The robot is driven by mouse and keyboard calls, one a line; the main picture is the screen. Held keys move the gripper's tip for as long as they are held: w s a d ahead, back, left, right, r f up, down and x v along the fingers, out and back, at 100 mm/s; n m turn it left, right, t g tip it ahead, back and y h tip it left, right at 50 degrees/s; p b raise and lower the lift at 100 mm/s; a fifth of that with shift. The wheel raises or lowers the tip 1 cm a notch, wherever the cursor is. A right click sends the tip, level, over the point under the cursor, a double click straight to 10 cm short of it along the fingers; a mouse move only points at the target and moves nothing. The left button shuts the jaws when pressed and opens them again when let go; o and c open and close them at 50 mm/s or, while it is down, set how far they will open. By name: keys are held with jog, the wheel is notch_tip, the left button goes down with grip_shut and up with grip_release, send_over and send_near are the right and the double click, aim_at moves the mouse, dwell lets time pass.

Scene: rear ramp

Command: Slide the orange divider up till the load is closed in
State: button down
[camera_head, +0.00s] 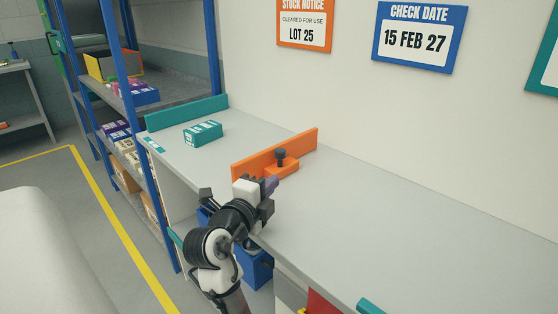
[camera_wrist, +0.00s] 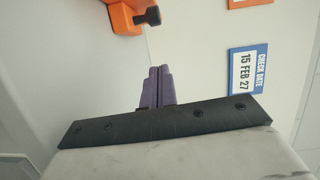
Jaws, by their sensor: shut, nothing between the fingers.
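The orange divider (camera_head: 250,165) stands upright across the grey counter, with an orange foot and a dark knob (camera_head: 281,154) on its right side. The divider's orange foot (camera_wrist: 128,14) and the knob (camera_wrist: 152,15) also show at the top of the wrist view. The load, a teal box with white labels (camera_head: 203,132), sits on the counter to the left of the divider, with a gap between them. A teal end board (camera_head: 187,112) stands beyond the box. My gripper (camera_head: 271,184) is shut and empty, at the counter's front edge, just in front of the divider and apart from the knob.
A blue-framed shelf rack (camera_head: 125,80) with boxes stands at the back left. A blue bin (camera_head: 255,265) is below the counter. A teal piece (camera_head: 370,306) lies at the front edge. The counter (camera_head: 400,230) right of the divider is clear.

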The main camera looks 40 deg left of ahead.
aim_at(279, 162)
jog(key=p+x, duration=0.2)
jog(key=x, duration=0.5)
jog(key=shift+w+r, duration=0.15)
jog(key=shift+w, duration=0.15)
jog(key=shift+w+a+p, duration=0.2)
jog(key=shift+w+a, duration=0.05)
jog(key=shift+a, duration=0.35)
jog(key=shift+w+a+p, duration=0.2)
jog(key=shift+w+a, duration=0.05)
jog(key=shift+a, duration=0.35)
jog(key=shift+w+a, duration=0.3)
jog(key=shift+a, duration=0.25)
jog(key=shift+f, duration=0.25)
